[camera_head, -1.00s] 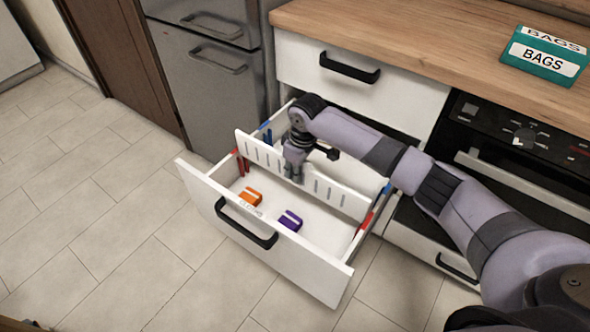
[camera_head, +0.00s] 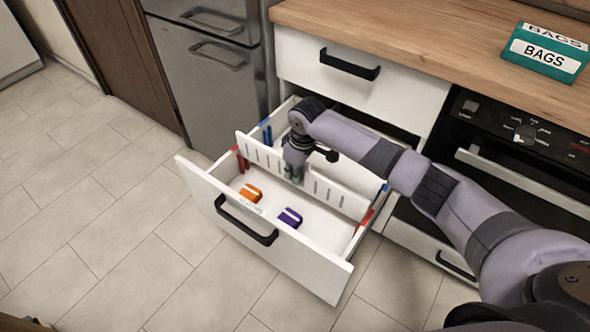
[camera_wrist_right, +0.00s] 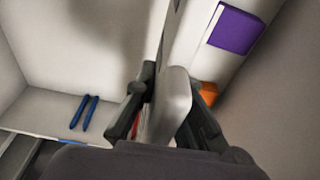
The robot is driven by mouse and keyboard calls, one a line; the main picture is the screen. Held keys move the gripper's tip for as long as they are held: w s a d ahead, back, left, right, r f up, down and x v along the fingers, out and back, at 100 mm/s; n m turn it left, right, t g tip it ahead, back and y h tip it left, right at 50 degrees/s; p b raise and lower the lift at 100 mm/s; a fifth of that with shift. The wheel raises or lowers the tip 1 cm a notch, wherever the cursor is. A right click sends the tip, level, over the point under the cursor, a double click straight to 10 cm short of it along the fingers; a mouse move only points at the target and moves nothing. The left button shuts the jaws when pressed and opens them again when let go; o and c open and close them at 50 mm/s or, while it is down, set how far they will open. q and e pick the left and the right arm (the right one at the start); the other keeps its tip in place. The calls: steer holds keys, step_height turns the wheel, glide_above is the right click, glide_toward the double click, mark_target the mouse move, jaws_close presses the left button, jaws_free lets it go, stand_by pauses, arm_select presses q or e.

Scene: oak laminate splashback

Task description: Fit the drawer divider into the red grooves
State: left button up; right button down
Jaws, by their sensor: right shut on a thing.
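The drawer divider (camera_head: 335,193) is a long white slotted panel standing upright across the open drawer (camera_head: 275,262). My right gripper (camera_head: 296,172) is shut on its upper edge near the middle; in the right wrist view the fingers (camera_wrist_right: 165,110) straddle the divider (camera_wrist_right: 178,85). The left red groove (camera_head: 241,161) is on the drawer's left wall, close to the divider's left end. The right red groove (camera_head: 364,222) is on the right wall, close to its right end. My left gripper is out of view.
An orange block (camera_head: 250,193) and a purple block (camera_head: 289,218) lie on the drawer floor in front of the divider. Blue grooves (camera_head: 267,134) mark the walls farther back. The upper drawer (camera_head: 360,85) is closed above. An oven (camera_head: 520,150) stands at right.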

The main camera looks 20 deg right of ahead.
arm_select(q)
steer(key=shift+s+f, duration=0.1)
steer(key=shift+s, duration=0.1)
arm_select(e)
steer(key=shift+f, duration=1.05)
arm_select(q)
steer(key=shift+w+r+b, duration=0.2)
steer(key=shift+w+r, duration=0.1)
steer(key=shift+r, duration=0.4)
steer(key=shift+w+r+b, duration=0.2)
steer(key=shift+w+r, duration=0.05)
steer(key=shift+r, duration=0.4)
arm_select(e)
steer(key=shift+f, duration=0.8)
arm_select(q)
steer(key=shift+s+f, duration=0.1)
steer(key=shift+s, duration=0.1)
